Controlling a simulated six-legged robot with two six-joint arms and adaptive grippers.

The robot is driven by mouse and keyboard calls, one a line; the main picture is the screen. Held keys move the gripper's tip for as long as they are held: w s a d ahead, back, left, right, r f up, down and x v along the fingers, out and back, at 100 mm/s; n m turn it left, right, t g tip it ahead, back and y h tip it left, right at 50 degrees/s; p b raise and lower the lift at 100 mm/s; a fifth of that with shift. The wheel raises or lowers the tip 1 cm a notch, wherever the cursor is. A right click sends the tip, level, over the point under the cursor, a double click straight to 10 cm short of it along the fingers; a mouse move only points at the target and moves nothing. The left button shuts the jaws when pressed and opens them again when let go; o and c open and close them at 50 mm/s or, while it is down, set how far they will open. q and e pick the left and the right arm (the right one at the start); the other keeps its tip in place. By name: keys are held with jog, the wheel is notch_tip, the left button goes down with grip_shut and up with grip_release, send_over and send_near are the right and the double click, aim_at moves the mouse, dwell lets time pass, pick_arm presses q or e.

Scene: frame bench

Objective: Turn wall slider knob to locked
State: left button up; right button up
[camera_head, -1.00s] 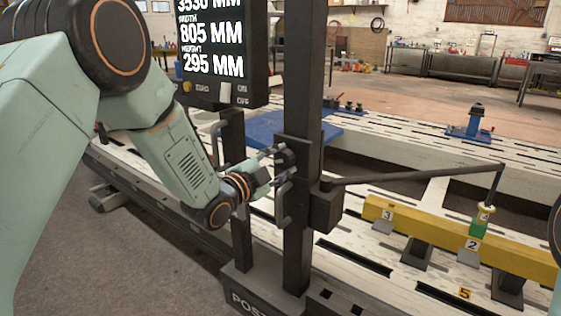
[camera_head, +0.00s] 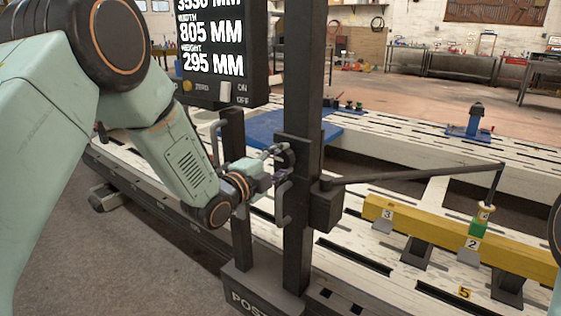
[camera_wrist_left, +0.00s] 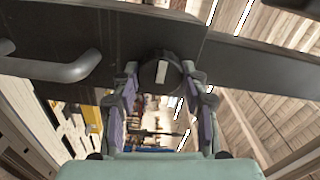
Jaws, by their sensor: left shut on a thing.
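The dark round slider knob (camera_wrist_left: 161,76) has a pale bar across its face, which stands almost upright in the left wrist view. It sits on the dark slider block (camera_head: 299,150) on the black post (camera_head: 301,60). My left gripper (camera_head: 279,160) is at the block's left side in the head view. In the left wrist view its two fingers (camera_wrist_left: 165,82) are closed on the knob, one on each side. In the head view the fingers partly hide the knob. No locked or unlocked lettering is readable. My right gripper is out of view.
A grey bar handle (camera_head: 285,204) is below the knob on the slider. A measuring arm (camera_head: 420,174) reaches right from the slider toward a yellow beam (camera_head: 420,228) with numbered tags. A display screen (camera_head: 212,45) hangs above left, near my left arm.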

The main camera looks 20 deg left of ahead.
pick_arm(q)
jog(key=o, duration=1.1)
jog(key=shift+o, duration=0.2)
jog(key=v, duration=1.2)
